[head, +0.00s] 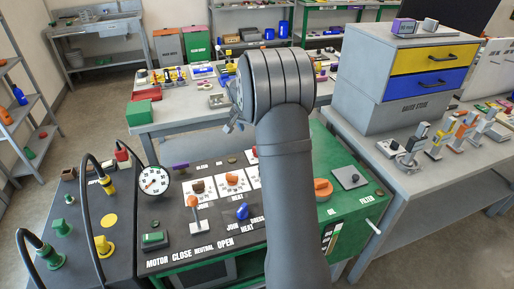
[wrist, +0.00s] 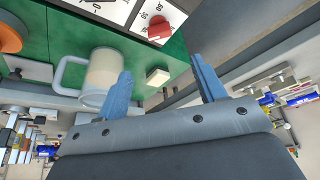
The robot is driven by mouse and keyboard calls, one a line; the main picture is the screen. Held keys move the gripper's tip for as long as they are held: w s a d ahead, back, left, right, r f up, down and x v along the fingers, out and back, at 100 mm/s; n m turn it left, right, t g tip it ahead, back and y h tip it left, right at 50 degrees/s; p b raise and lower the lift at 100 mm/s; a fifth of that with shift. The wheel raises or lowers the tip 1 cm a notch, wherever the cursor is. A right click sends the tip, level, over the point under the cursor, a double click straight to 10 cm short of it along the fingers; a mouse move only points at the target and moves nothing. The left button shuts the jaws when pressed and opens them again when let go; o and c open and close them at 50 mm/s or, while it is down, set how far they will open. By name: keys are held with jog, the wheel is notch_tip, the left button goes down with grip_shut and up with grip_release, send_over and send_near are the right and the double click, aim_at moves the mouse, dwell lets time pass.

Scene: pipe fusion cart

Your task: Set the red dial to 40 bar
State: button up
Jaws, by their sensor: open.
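The red dial (wrist: 159,29) sits on a white card with a printed number scale, at the top of the wrist view. The numbers are seen at a slant and I cannot tell which one the dial points to. My gripper (wrist: 161,64) is open and empty, with its two blue fingers spread apart. The dial shows beyond the fingertips, apart from them.
A pale cup-like container with a handle (wrist: 101,74) and a small white block (wrist: 158,77) lie close by the fingers. The panel also has an orange-handled lever (head: 195,205), a blue knob (head: 242,212) and an orange knob (head: 322,187). Black hoses loop at the left.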

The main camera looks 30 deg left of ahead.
jog(key=x, duration=1.4)
jog(key=shift+s+d, duration=0.1)
jog(key=c, duration=1)
